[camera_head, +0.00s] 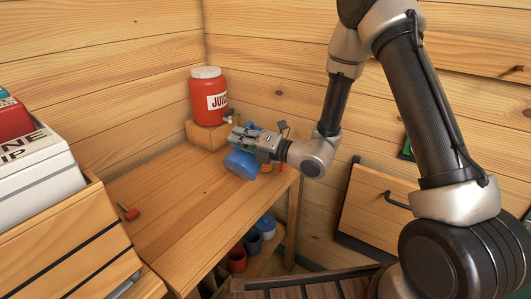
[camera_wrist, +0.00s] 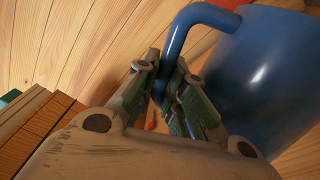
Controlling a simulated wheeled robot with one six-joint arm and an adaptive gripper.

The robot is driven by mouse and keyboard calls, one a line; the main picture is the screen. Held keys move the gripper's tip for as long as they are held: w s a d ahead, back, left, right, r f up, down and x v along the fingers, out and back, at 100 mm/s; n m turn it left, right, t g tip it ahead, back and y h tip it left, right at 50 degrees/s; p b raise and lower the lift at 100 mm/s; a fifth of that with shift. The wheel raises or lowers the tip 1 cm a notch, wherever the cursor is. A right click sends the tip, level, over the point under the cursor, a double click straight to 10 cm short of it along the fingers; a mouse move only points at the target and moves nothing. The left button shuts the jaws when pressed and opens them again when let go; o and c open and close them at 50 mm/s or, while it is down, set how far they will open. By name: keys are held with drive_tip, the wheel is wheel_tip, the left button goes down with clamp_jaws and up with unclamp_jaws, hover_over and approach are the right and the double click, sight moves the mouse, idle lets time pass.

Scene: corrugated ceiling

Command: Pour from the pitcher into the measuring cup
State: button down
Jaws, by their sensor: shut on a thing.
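A blue pitcher (camera_head: 241,163) is at my gripper (camera_head: 262,143), above the far part of the wooden table, and looks tilted in the head view. The wrist view shows its large blue body (camera_wrist: 268,75) on the right and its curved handle (camera_wrist: 190,18). My gripper (camera_wrist: 170,100) is shut on the handle there. The fingers and arm hide part of the pitcher. Its mouth and contents cannot be made out. I cannot clearly identify a measuring cup; a small orange thing (camera_head: 266,168) shows just behind the pitcher, mostly hidden.
A red juice dispenser (camera_head: 206,101) with a white lid stands on a wooden block (camera_head: 203,135) near the corner. A small red object (camera_head: 129,212) lies on the table (camera_head: 185,205) at left. Several cups stand on the shelf below. Wooden walls close off the back.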

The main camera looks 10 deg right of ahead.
drive_tip(key=shift+w+d+r+m+p, duration=0.25)
drive_tip(key=shift+w+r+m, duration=0.1)
drive_tip(key=shift+r, duration=0.1)
drive_tip(key=shift+w+d+r+m+p, duration=0.15)
drive_tip(key=shift+w+r+m+p, duration=0.1)
drive_tip(key=shift+r+m, duration=0.15)
idle(0.9)
drive_tip(key=shift+w+d+r+m, duration=0.35)
drive_tip(key=shift+w+d+r, duration=0.05)
drive_tip(key=shift+w+r, duration=0.1)
idle(2.2)
